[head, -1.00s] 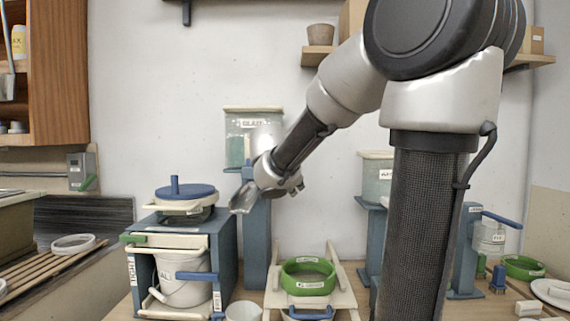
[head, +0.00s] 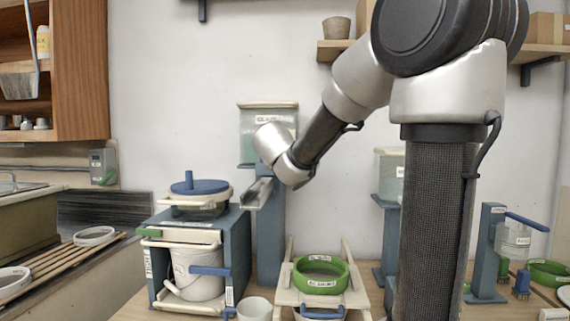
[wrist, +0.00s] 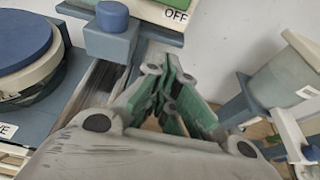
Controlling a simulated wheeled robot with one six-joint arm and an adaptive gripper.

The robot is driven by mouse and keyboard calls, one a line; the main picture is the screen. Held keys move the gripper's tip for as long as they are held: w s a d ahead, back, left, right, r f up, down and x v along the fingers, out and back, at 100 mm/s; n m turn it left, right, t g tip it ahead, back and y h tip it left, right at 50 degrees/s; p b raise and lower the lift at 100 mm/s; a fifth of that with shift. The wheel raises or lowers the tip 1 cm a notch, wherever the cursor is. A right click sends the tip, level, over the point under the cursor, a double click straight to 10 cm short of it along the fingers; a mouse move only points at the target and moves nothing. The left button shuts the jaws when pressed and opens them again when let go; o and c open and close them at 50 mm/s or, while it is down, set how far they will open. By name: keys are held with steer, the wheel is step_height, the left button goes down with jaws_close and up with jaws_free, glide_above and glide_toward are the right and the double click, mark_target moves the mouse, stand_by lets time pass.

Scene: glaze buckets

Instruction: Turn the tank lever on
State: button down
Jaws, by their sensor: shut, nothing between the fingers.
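The glaze tank (head: 268,120), a clear box with a pale lid and a label, sits on a tall blue stand (head: 270,240) behind my arm in the head view. My gripper (head: 256,194) is shut and empty, in front of the stand below the tank. In the wrist view the shut fingers (wrist: 165,75) with green pads point toward the top. A blue lever-like piece with a block end (wrist: 111,30) is just left of the fingertips, beside a panel marked OFF (wrist: 176,14). Contact cannot be told. In the head view my wrist and gripper hide that area.
Left of the gripper, a blue frame (head: 240,255) holds a white bucket (head: 198,275) and a blue-lidded pot (head: 200,187). A green ring (head: 320,275) sits on a pale rack below right. Another tank (head: 391,180) stands right, partly behind my arm.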

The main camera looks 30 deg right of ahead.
steer(key=x, duration=0.9)
step_height(320, 180, up, 4)
steer(key=shift+s+a+r, duration=0.1)
steer(key=shift+s+a, duration=0.05)
steer(key=shift+s, duration=0.05)
